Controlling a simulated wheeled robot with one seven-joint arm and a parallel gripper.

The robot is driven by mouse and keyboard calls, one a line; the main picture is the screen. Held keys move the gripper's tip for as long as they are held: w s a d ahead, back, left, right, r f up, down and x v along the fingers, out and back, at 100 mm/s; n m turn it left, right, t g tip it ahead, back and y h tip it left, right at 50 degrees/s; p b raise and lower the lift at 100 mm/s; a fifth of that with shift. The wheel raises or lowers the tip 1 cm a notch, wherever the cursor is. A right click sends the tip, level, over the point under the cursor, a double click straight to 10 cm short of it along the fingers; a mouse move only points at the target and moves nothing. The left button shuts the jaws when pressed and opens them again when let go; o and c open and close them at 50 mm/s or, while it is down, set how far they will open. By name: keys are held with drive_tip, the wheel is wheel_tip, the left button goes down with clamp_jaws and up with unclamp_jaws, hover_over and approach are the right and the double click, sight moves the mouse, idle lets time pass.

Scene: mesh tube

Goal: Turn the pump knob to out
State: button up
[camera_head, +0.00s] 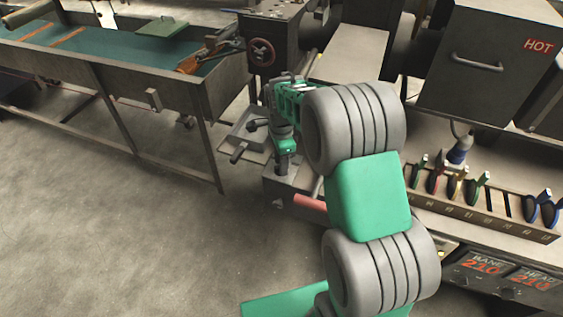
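My gripper (287,158) is at the end of my green and grey arm, left of the middle of the picture. It is small and partly hidden by my wrist, so I cannot tell whether its fingers are open or shut. It is over or beside a low grey metal unit (275,188). I cannot tell whether it touches anything. No pump knob can be made out for certain, and no "out" marking is readable. Dark knob-like ends (237,154) show on a grey bracket left of my gripper. My arm hides part of the machine behind it.
A long metal trough (110,62) stands at the left, with a dark handwheel (261,52) at its right end. A red handle (310,203) sticks out below my wrist. At right are a box marked HOT (485,65) and a rack (480,215) of coloured tools. The floor at lower left is clear.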

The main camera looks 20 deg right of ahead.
wheel_tip(320, 180, up, 8)
drive_tip(key=shift+f+b, duration=0.1)
drive_tip(key=shift+b, duration=0.4)
